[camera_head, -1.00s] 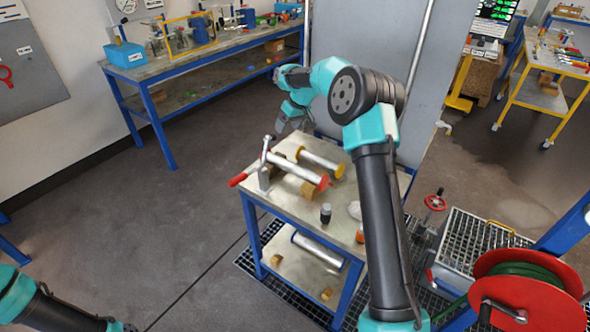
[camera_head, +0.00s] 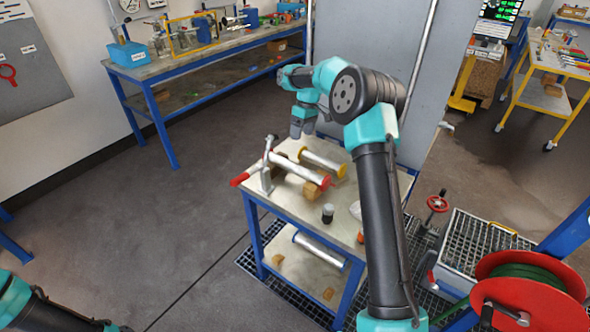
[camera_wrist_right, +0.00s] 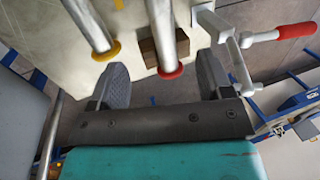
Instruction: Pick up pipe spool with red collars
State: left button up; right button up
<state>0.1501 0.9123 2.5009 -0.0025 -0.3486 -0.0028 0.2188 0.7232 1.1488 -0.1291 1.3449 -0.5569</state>
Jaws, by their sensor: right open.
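The pipe spool with red collars (camera_head: 298,170) is a silver tube lying across wooden blocks on the steel-topped table (camera_head: 285,210). In the right wrist view, its near red collar (camera_wrist_right: 170,71) appears between my fingers, and its tube (camera_wrist_right: 160,30) runs away to the top edge. My right gripper (camera_wrist_right: 165,80) is open and empty. In the head view, the right gripper (camera_head: 300,132) hangs above the table's far edge, apart from the spool. Its fingertips are hard to make out there. My left arm shows at the bottom left, but its gripper is out of frame.
A yellow-collared spool (camera_head: 322,162) lies beside the red-collared one, on its far side. A clamp-like stand with a red handle (camera_head: 240,179) is at the table's left. A small dark-capped jar (camera_head: 328,212) stands near the front. Another spool (camera_head: 318,248) lies on the lower shelf.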

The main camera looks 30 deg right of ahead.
aim_at(296, 164)
jog(key=x, duration=0.9)
jog(key=shift+a+f, duration=0.1)
jog(key=shift+f, duration=0.3)
jog(key=shift+x, duration=2.6)
jog(key=shift+w, duration=0.2)
jog(key=shift+c, duration=0.3)
grip_shut()
